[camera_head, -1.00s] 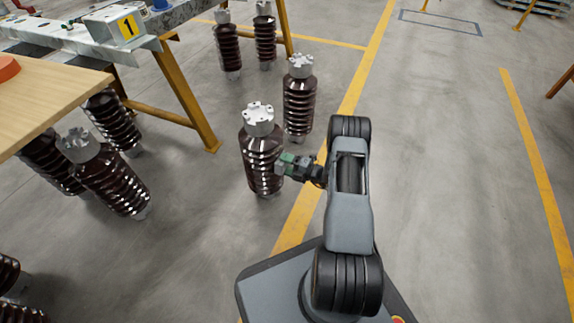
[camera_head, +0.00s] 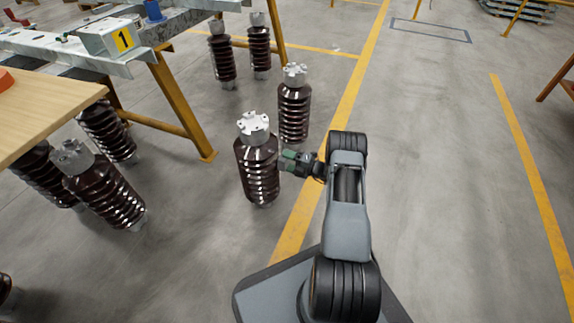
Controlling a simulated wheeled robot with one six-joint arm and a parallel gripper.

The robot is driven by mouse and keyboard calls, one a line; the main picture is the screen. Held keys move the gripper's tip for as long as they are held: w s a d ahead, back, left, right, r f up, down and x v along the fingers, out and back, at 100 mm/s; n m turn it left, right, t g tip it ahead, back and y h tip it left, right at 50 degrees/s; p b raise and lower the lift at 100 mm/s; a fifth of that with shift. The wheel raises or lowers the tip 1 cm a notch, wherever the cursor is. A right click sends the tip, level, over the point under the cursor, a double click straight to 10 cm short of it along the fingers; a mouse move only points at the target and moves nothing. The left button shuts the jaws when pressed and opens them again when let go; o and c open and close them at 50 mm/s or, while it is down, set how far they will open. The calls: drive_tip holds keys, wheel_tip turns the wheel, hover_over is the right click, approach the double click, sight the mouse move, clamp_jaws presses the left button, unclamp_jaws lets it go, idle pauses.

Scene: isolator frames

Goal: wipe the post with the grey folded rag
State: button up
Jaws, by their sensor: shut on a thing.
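The nearest post is a dark brown ribbed insulator (camera_head: 257,168) with a pale metal cap, standing upright on the floor left of my arm. My gripper (camera_head: 287,160) is at the post's right side, at about mid-height. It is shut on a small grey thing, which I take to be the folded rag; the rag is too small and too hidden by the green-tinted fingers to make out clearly. The gripper's tip meets the post's right edge in the picture; I cannot tell whether the rag touches it.
Another post (camera_head: 294,105) stands close behind, and two more (camera_head: 221,55) stand farther back. Leaning posts (camera_head: 105,190) are at the left, near a wooden table (camera_head: 50,110). A steel bench on yellow legs (camera_head: 180,100) is beyond. Floor at the right is clear.

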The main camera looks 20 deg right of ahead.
drive_tip(key=shift+w+d+r, duration=0.15)
drive_tip(key=shift+w+d, duration=0.05)
drive_tip(key=shift+w, duration=0.05)
